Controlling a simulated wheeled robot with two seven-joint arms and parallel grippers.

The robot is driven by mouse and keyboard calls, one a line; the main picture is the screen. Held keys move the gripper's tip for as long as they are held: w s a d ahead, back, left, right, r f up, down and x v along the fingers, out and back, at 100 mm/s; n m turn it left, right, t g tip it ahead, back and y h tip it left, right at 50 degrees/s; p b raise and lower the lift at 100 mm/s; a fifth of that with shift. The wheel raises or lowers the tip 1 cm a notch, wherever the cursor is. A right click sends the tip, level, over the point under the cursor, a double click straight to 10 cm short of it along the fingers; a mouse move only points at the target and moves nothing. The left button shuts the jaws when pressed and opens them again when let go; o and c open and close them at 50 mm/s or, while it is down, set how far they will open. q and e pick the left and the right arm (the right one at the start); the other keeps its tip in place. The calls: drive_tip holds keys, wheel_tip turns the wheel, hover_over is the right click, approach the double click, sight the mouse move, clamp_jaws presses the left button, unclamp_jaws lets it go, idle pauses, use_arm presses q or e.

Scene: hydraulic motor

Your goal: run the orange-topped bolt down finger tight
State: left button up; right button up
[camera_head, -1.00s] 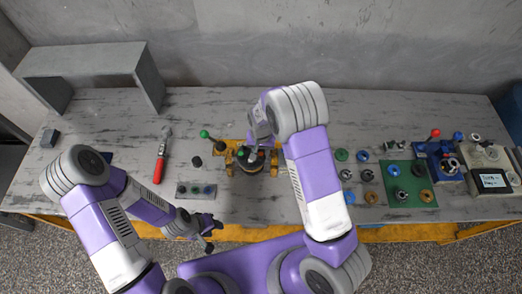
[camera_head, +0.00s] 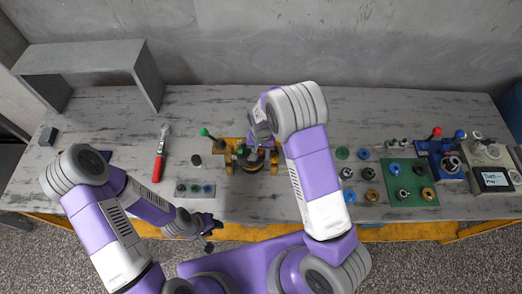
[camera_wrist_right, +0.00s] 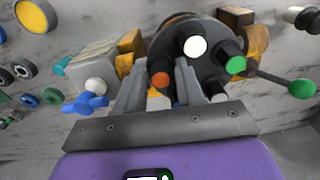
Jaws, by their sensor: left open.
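The orange-topped bolt (camera_wrist_right: 160,80) stands in the round dark motor body (camera_wrist_right: 211,87), beside a white-topped bolt (camera_wrist_right: 196,46) and a green-topped bolt (camera_wrist_right: 236,65). My right gripper (camera_wrist_right: 161,70) has one finger on each side of the orange-topped bolt. Whether both fingers press on it is not clear. In the head view my right gripper (camera_head: 247,152) is over the motor (camera_head: 252,165), and the forearm and wrist hide part of it. My left gripper (camera_head: 212,227) is open and empty, low near the table's front edge, apart from the motor.
A yellow fixture (camera_head: 229,146) surrounds the motor, with a green-knobbed lever (camera_head: 204,132) at its left. A red-handled tool (camera_head: 159,166) and a small grey plate (camera_head: 195,189) lie to the left. Rings and fittings sit around a green mat (camera_head: 425,208) at right.

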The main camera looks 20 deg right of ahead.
drive_tip(key=shift+f, duration=0.35)
drive_tip(key=shift+r, duration=0.25)
idle(0.3)
drive_tip(key=c, duration=0.6)
drive_tip(key=m, duration=0.4)
drive_tip(key=m+p, duration=0.1)
drive_tip(key=m, duration=0.4)
drive_tip(key=o, duration=0.6)
